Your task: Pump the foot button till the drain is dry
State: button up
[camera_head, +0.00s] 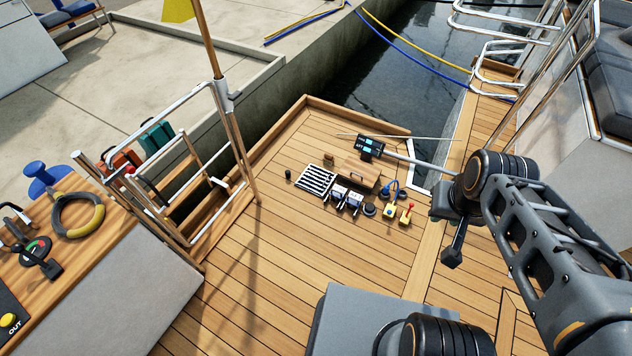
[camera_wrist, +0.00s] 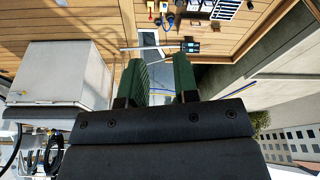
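A slatted metal drain grate (camera_head: 315,181) lies in the wooden deck, dark between its bars; whether it holds water I cannot tell. It also shows at the top of the wrist view (camera_wrist: 228,9). A small dark round piece, apparently the foot button (camera_head: 369,209), sits on the deck right of the grate, among small fittings. I cannot tell whether it is pressed. My gripper (camera_wrist: 157,60) has two green-padded fingers standing apart with nothing between them. It is in the air, away from the deck fittings.
A wooden box (camera_head: 360,173), a display (camera_head: 369,146) beside a metal rod, and yellow units (camera_head: 407,214) with a red-topped lever crowd around the grate. A console (camera_head: 75,245) stands left, a railing (camera_head: 190,150) behind it. The deck in front of the grate is clear.

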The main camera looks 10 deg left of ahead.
grip_shut()
dwell(1.4)
